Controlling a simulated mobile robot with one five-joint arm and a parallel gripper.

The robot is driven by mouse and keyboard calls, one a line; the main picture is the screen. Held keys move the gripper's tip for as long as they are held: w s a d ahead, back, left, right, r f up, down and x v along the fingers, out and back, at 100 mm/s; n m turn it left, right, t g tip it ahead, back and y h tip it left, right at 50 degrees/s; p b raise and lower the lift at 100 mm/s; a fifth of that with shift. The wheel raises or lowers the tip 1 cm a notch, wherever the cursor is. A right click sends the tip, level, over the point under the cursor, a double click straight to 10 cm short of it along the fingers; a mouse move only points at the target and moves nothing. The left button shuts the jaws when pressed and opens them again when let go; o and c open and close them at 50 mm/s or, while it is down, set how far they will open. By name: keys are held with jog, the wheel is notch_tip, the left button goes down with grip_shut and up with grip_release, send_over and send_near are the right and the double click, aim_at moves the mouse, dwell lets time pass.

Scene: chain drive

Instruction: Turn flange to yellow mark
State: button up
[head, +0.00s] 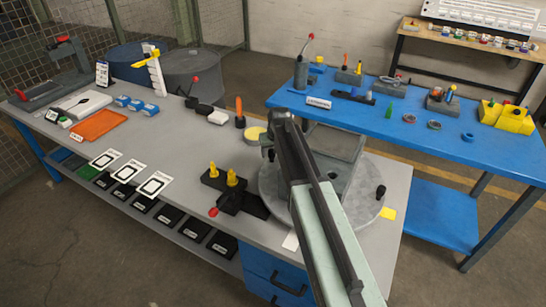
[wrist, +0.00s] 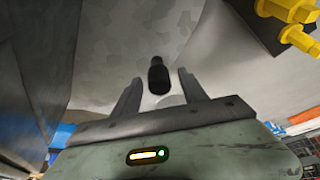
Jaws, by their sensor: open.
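The flange is a large round grey disc (head: 357,207) on the grey bench, partly hidden behind my arm. A black upright peg (head: 380,191) stands near its right rim. A flat yellow mark (head: 388,213) lies beside the rim at the lower right. In the wrist view, the grey disc surface (wrist: 100,40) fills the upper middle. A black peg (wrist: 157,75) shows between the two spread fingers of my gripper (wrist: 160,78), with gaps at both sides. I cannot tell whether it is the same peg as in the head view. My gripper is open and holds nothing.
A black fixture with yellow pegs (head: 232,178) stands left of the disc; yellow pegs also show at upper right in the wrist view (wrist: 290,12). A grey block (head: 338,143) sits by the disc. A blue table (head: 450,145) with tools stands behind.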

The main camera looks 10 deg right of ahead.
jog(key=shift+r, duration=0.1)
grip_shut()
dwell(1.2)
